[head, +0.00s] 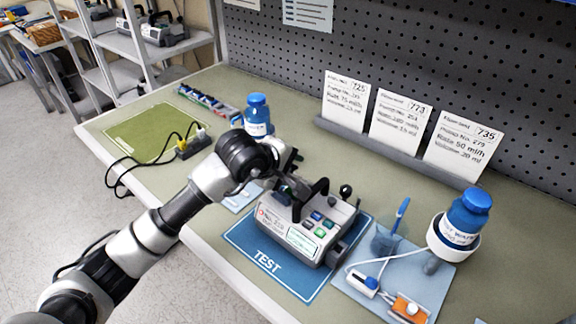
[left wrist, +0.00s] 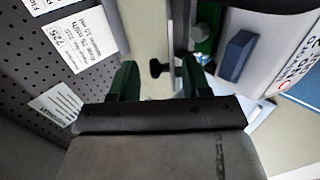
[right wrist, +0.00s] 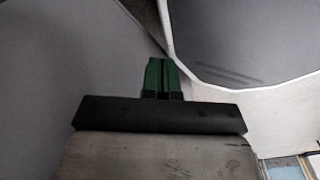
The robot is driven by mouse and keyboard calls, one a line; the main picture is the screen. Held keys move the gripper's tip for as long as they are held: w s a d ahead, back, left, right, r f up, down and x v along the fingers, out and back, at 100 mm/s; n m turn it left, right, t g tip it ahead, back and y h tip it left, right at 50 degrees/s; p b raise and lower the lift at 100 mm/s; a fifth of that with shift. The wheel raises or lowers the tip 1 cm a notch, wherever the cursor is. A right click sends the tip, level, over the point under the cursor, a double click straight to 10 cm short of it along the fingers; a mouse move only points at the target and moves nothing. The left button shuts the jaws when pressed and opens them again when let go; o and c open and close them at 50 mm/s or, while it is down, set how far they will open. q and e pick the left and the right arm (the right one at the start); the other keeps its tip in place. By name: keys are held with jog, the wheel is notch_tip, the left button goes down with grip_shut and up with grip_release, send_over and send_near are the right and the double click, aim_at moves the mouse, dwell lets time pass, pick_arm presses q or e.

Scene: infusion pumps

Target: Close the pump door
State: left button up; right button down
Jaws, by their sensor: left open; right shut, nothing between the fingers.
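The pump (head: 318,240) stands on the blue TEST mat (head: 262,266), with colored buttons and a small screen on its front and a black handle on top. My left gripper (head: 292,183) is at the pump's back left, partly hiding that side. In the left wrist view my left gripper (left wrist: 158,78) is open, with a small dark knob (left wrist: 160,68) showing between its fingers. The pump's grey body (left wrist: 262,58) is beside its right finger. I cannot tell the door's outline or angle clearly. My right gripper (right wrist: 162,78) is shut and empty, away from the pump.
Cards (head: 400,120) line the back.

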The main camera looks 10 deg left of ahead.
pick_arm(q)
jog(key=c, duration=0.8)
jog(key=b, duration=0.2)
jog(key=f+t+b, duration=0.1)
jog(key=b, duration=0.1)
jog(key=shift+s+a, duration=0.2)
jog(key=shift+s, duration=0.05)
jog(key=shift+c, duration=0.2)
jog(key=shift+r+h+b, duration=0.1)
jog(key=shift+h+b, duration=0.25)
jog(key=shift+h, duration=0.05)
jog(key=shift+r, duration=0.15)
jog(key=o, duration=0.8)
jog(key=shift+o, duration=0.2)
jog(key=shift+s+a, duration=0.1)
jog(key=b+v, duration=0.1)
jog(key=v, duration=0.9)
jog(key=shift+s+r, duration=0.2)
jog(key=shift+s, duration=0.1)
jog(key=shift+a, duration=0.1)
